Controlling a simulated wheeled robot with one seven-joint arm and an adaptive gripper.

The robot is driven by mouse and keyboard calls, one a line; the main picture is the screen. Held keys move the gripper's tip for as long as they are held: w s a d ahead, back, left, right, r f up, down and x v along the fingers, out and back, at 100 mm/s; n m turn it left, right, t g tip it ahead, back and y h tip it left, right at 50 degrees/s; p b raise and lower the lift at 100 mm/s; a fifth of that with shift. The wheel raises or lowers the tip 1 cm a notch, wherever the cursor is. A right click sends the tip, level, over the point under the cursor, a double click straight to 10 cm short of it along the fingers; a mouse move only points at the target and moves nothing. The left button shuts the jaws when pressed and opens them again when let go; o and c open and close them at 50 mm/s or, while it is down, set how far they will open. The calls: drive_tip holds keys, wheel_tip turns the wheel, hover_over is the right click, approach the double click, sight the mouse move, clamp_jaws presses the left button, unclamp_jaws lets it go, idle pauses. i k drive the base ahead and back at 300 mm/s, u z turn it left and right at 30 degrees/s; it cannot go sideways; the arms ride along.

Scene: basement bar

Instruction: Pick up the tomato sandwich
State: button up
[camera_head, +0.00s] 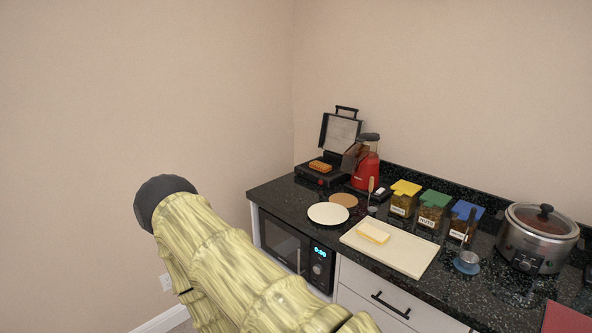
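A small orange-brown slab (320,166), which looks like the sandwich, lies in an open black press (318,178) at the far left end of the counter. The press lid (340,133) stands raised behind it. The slab is too small to make out any tomato. My arm fills the lower left of the head view, well apart from the press. My gripper does not show in this view.
A red blender (366,165) stands close right of the press. In front are a white plate (328,213), a brown disc (344,200) and a pale board (412,257) bearing a butter-like block (373,233). Lidded jars (433,210) and a cooker (537,240) stand right.

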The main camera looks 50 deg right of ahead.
sight(319, 165)
drive_tip(key=u, duration=0.1)
drive_tip(key=i, duration=0.95)
drive_tip(key=z, duration=0.8)
drive_tip(key=i, duration=0.75)
drive_tip(key=z, duration=0.9)
